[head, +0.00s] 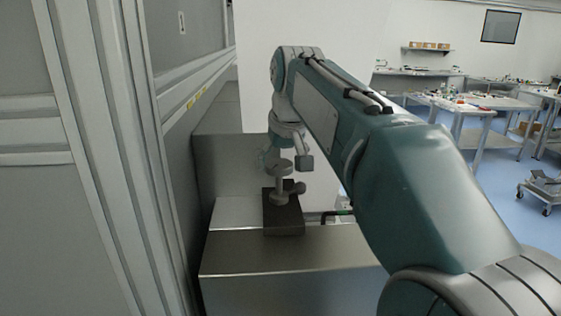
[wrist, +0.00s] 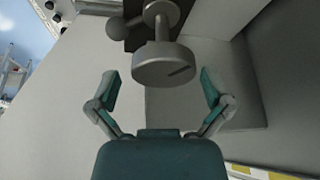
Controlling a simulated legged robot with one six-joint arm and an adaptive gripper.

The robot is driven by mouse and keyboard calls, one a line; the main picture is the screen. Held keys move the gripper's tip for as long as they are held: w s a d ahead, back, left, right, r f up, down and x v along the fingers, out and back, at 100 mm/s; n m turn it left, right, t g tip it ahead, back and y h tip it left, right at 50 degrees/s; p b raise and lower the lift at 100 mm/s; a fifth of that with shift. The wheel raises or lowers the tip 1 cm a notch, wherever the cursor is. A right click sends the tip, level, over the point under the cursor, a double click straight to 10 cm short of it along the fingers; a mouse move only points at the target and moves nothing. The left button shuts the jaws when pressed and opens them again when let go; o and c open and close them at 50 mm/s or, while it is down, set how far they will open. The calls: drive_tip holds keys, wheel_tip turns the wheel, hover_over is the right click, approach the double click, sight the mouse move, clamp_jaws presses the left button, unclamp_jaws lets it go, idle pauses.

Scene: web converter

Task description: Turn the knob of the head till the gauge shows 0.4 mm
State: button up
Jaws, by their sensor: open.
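The head is a grey metal piece on a dark block (head: 284,217). A round knob (head: 279,166) tops its thin upright stem. In the wrist view the knob (wrist: 164,67) is a thick grey disc with a dark slot-like mark on its side. My gripper (head: 287,161) is above the block, its fingers spread to either side of the knob. The wrist view shows both fingers of my gripper (wrist: 160,78) apart, with clear gaps to the knob. I cannot tell whether the fingertips are level with it. No gauge face or reading can be made out.
A smaller ball-like side knob (head: 298,188) sticks out below the top knob. The block stands on a steel ledge (head: 290,250). A tall grey cabinet frame (head: 110,150) closes off the left.

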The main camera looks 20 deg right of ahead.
drive_tip(key=shift+a, duration=0.1)
drive_tip(key=c, duration=0.9)
drive_tip(key=shift+a, duration=0.15)
drive_tip(key=shift+c, duration=0.4)
drive_tip(key=shift+m, duration=0.4)
drive_tip(key=m+h, duration=0.1)
drive_tip(key=m, duration=0.1)
drive_tip(key=m+h, duration=0.1)
drive_tip(key=m, duration=0.2)
drive_tip(key=shift+a+f+m+g, duration=0.1)
drive_tip(key=shift+m+g, duration=0.2)
drive_tip(key=m+h, duration=0.1)
drive_tip(key=m, duration=0.1)
drive_tip(key=m+g+h, duration=0.1)
drive_tip(key=m, duration=0.2)
drive_tip(key=shift+m, duration=0.3)
